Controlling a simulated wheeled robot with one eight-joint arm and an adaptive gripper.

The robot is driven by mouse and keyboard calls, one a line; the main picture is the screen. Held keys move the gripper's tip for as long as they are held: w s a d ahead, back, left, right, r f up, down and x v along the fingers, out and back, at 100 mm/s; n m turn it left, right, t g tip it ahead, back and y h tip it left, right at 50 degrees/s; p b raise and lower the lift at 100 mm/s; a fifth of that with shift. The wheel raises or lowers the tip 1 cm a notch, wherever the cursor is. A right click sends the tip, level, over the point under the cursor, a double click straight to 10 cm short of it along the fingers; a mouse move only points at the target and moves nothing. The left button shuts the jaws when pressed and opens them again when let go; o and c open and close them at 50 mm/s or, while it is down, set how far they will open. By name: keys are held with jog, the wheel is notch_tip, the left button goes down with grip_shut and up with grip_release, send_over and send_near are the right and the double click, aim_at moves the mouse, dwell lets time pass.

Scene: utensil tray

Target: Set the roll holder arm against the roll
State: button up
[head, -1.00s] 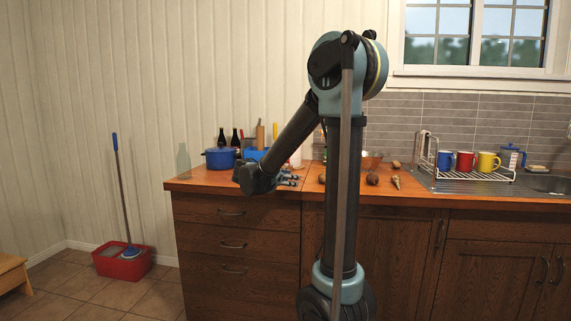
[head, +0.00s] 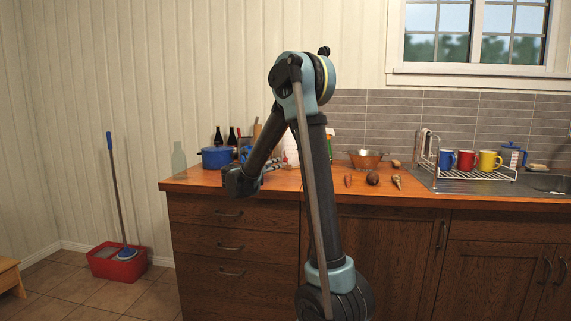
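A white roll (head: 291,150), which looks like the paper roll, stands at the back of the wooden counter, partly hidden behind my arm. I cannot make out the roll holder's arm, nor whether it touches the roll. My gripper (head: 275,167) is over the left part of the counter, in front of and to the left of the roll in the picture. Its fingers are small and partly covered by my arm, so I cannot tell whether they are open or shut. I see nothing held in them.
A blue pot (head: 217,157) and dark bottles (head: 232,137) stand left of my gripper. The counter's front left is clear.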

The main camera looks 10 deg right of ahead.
aim_at(286, 158)
jog(key=x, duration=1.1)
jog(key=shift+w+d, duration=0.1)
jog(key=shift+d, duration=0.05)
grip_shut()
